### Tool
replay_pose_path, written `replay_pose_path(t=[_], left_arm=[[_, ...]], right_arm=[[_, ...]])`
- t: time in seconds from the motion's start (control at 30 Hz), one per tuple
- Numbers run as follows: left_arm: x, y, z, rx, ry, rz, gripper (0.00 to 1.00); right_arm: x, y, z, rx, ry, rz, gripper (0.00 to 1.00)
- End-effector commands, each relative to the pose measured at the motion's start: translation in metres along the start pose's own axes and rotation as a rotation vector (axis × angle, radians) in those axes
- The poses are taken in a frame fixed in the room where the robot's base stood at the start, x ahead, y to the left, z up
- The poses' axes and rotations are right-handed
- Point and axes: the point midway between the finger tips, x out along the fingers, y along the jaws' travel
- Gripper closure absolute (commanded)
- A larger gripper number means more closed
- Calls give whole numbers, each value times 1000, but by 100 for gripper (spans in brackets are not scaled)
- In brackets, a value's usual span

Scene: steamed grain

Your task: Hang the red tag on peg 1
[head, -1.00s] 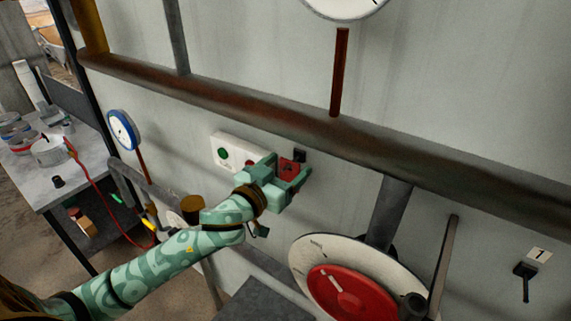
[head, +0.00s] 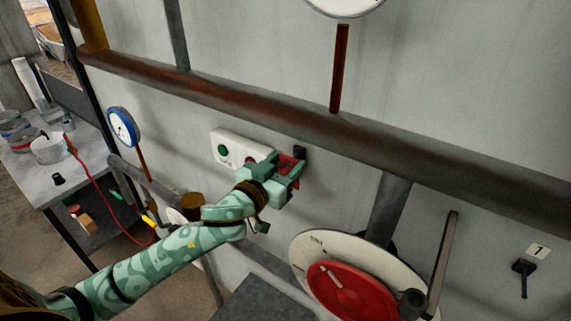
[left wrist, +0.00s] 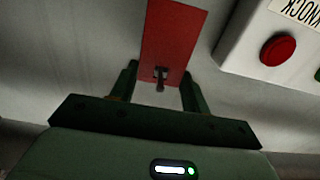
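The red tag (head: 286,160) is on the wall by a small black holder (head: 299,152), right of a white button box. In the left wrist view the flat red tag (left wrist: 172,35) shows a hole near its lower end with a dark pin in it. My left gripper (head: 284,166) is at the tag, its two fingers (left wrist: 160,78) closed in on the tag's side edges. Part of the tag is hidden behind the fingers in the head view. Peg 1 (head: 523,268) is a bare black peg at the far right, under a white label "1" (head: 539,252). My right gripper is not in view.
The white box (head: 232,147) with green and red buttons is just left of the gripper. A rusty pipe (head: 260,104) runs across above. A red-and-white dial (head: 350,290) with a lever (head: 443,255) stands between the tag and peg 1.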

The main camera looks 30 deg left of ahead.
Motion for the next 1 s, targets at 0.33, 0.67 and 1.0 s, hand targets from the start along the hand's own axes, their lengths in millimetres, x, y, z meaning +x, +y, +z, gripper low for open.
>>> replay_pose_path(t=[0.33, 0.67, 1.0], left_arm=[[0, 0, -2, -1, 0, 0, 76], [0, 0, -4, 0, 0, -1, 76], [-2, 0, -4, -1, 0, 0, 76]], right_arm=[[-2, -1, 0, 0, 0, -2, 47], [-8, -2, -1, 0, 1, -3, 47], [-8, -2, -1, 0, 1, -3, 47]])
